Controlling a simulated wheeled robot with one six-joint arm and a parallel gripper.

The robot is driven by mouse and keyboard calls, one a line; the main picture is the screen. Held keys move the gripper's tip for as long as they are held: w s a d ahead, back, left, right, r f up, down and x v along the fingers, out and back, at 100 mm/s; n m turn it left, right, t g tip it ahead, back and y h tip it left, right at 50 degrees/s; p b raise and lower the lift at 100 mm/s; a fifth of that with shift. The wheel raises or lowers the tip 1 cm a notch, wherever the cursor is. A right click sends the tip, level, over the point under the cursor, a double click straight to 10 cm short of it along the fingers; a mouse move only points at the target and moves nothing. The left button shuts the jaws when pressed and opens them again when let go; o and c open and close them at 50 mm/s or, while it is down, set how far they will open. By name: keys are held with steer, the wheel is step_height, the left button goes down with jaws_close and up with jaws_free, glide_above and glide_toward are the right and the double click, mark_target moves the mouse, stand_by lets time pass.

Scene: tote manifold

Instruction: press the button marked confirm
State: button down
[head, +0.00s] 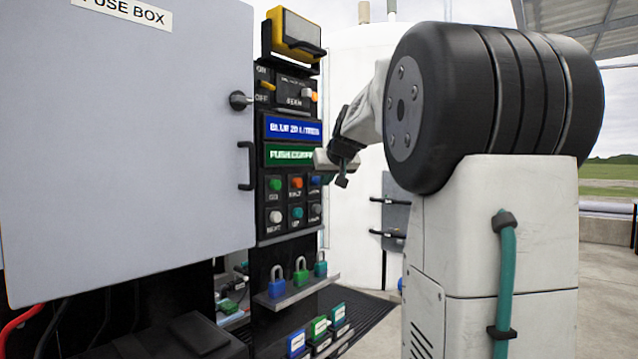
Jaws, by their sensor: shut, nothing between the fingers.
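A dark control panel (290,180) stands right of the grey fuse box door. It carries two rows of buttons. The upper row has a green button (275,184), an orange button (296,182) and a blue button (315,180); the lower row has a white button (275,216), a teal button (297,213) and a grey button (316,210). I cannot make out a label reading confirm under any button. My gripper (341,178) is shut and empty, just right of the upper row in the picture. Its gap to the panel cannot be told.
Above the buttons are a blue display (293,129) and a green display (290,155) with partly legible text. The fuse box door (125,130) fills the left. A shelf (298,289) with padlocks is below. A white tank (345,75) stands behind.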

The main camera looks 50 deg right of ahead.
steer(key=shift+w, duration=0.45)
stand_by(0.3)
steer(key=shift+s, duration=1.05)
steer(key=shift+s+d, duration=0.2)
steer(key=shift+s, duration=2.3)
